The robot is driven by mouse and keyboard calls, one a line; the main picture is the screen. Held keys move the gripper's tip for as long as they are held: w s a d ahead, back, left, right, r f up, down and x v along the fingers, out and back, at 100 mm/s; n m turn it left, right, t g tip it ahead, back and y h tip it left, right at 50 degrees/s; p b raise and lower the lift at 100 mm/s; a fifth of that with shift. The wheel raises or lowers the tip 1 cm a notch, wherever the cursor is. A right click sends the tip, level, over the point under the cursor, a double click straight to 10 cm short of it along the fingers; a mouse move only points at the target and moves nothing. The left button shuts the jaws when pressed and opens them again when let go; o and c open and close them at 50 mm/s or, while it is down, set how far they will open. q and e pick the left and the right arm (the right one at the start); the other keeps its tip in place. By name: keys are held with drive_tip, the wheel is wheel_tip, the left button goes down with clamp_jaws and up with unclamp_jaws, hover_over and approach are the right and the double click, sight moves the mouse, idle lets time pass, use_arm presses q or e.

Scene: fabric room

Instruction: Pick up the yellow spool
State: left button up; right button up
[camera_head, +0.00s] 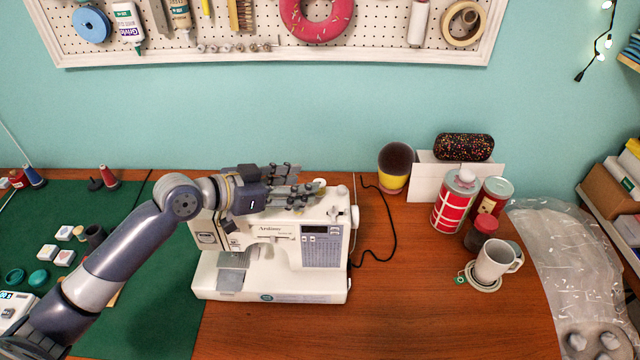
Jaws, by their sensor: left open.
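A small pale, yellowish spool-like piece (319,183) shows on top of the white sewing machine (325,280), partly hidden by my left gripper's fingers. It is too small to tell its exact shape. My left gripper (304,182) is open over the top of the machine, its fingers pointing right, with the pale piece at the fingertips. I cannot tell whether they touch it. My right gripper is not in view.
A yellow cup with a dark round top (394,180) stands right of the machine. Red tins (453,205), a mug (493,262) and a white box (428,178) stand further right. A black cord (392,235) lies between.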

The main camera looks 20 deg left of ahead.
use_arm(q)
drive_tip(key=p+x, duration=0.2)
drive_tip(key=x, duration=0.2)
drive_tip(key=shift+w+d+f, duration=0.2)
drive_tip(key=shift+d, duration=0.1)
drive_tip(key=shift+w+d+f, duration=0.1)
drive_tip(key=c, duration=0.6)
drive_tip(key=shift+c, duration=1.1)
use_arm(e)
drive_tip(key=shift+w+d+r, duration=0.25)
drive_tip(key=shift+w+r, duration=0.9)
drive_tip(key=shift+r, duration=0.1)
